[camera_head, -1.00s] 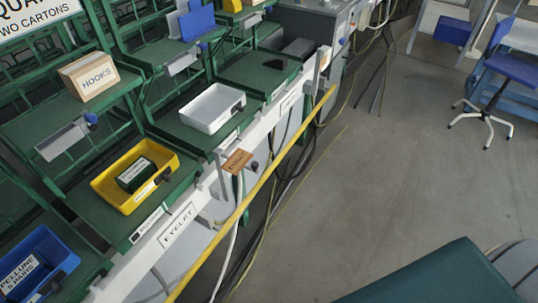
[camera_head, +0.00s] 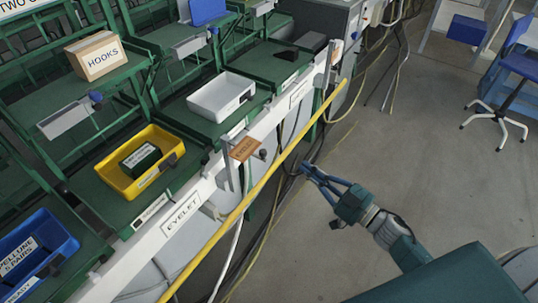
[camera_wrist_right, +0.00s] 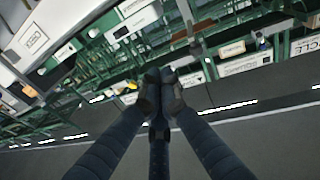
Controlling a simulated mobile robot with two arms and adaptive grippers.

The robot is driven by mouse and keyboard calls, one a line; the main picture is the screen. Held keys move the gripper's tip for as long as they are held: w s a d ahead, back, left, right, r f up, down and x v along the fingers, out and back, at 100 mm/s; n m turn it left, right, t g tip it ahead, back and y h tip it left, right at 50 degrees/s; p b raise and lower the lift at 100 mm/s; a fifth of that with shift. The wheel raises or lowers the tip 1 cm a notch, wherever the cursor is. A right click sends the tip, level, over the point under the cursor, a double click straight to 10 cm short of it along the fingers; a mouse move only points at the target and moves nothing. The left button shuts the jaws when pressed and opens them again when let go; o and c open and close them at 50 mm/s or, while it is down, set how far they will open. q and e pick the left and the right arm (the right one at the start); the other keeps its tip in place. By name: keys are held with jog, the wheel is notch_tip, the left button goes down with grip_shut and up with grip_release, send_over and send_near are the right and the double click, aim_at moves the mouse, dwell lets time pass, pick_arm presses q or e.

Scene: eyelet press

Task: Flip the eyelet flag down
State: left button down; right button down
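The eyelet flag (camera_head: 243,148) is a small orange-brown tag with dark lettering in the head view. It stands up at the top of a grey bracket on the white rail, above and to the right of the EYELET label (camera_head: 181,214). My right gripper (camera_head: 305,168) is to the right of the flag, beyond the yellow bar, and apart from it. In the right wrist view its dark fingertips (camera_wrist_right: 160,82) are drawn together with nothing visible between them. I cannot pick out the flag for sure in that view. My left gripper is not in view.
A yellow bar (camera_head: 252,193) runs along the front of the white rail. A yellow bin (camera_head: 118,185), a white bin (camera_head: 207,112) and a blue bin (camera_head: 62,250) sit on green shelves behind. Cables hang below the rail.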

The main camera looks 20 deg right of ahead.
jog(key=s+a+r+n+g+y, duration=0.1)
jog(key=s+a+r+n+y, duration=0.1)
jog(key=r, duration=0.6)
jog(key=shift+a+n+y, duration=0.7)
jog(key=shift+a+y, duration=0.4)
jog(key=shift+a, duration=0.1)
jog(key=shift+r, duration=0.1)
jog(key=p+x, duration=0.3)
jog(key=x, duration=0.7)
jog(key=shift+s+d+f+b, duration=0.1)
jog(key=shift+d+f+b, duration=0.1)
jog(key=shift+f, duration=0.9)
jog(key=shift+s+d+f+b, duration=0.1)
jog(key=shift+f+b, duration=0.05)
jog(key=shift+f, duration=0.9)
